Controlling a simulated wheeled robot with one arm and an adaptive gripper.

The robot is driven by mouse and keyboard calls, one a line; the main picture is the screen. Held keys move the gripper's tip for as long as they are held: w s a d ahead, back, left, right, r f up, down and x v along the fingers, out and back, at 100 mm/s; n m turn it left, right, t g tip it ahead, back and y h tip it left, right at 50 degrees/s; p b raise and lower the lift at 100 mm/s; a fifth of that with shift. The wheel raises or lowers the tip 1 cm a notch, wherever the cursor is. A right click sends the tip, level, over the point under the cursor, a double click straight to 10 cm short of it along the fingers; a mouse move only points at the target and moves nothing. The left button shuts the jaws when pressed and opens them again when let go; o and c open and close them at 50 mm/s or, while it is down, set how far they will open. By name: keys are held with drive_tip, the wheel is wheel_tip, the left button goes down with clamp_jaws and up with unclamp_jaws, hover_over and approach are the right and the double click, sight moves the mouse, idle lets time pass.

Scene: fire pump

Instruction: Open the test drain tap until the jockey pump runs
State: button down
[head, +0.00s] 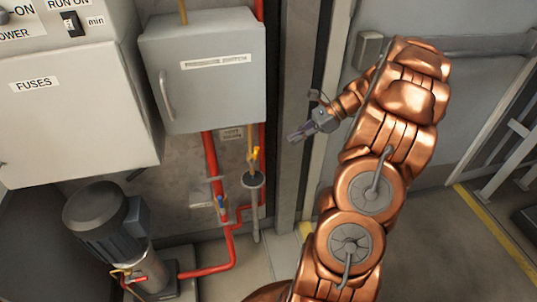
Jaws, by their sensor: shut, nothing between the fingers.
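A small tap with a yellow lever (256,153) sits on a thin pipe above a grey funnel-topped drain pipe (253,181), below the grey wall box; I take it for the test drain tap. Its lever looks roughly upright. A grey pump motor (100,218), likely the jockey pump, stands on the floor at the lower left, joined to red pipework. Whether it runs cannot be told. My gripper (295,134) is shut and empty, to the right of the yellow lever and apart from it, in front of the grey post.
A grey pressure switch box (205,80) hangs above the tap. Red pipes (211,165) with a blue-handled valve (221,207) run just left of the drain. A control cabinet (75,110) stands at left. A grey post (297,100) and door (440,120) are on the right.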

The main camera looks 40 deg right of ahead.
drive_tip(key=d+f+m+t, duration=0.1)
drive_tip(key=d+f+m, duration=0.1)
drive_tip(key=d, duration=0.2)
approach(255, 156)
drive_tip(key=shift+w+a+f+p, duration=0.1)
drive_tip(key=shift+w+a+f, duration=0.4)
drive_tip(key=shift+f, duration=0.2)
drive_tip(key=shift+w+a+f+p, duration=0.1)
drive_tip(key=shift+w+a+f, duration=0.3)
drive_tip(key=shift+a+f, duration=0.25)
drive_tip(key=shift+w+a+f+p, duration=0.1)
drive_tip(key=shift+w+a+f, duration=0.35)
drive_tip(key=shift+f, duration=0.3)
drive_tip(key=shift+d, duration=0.1)
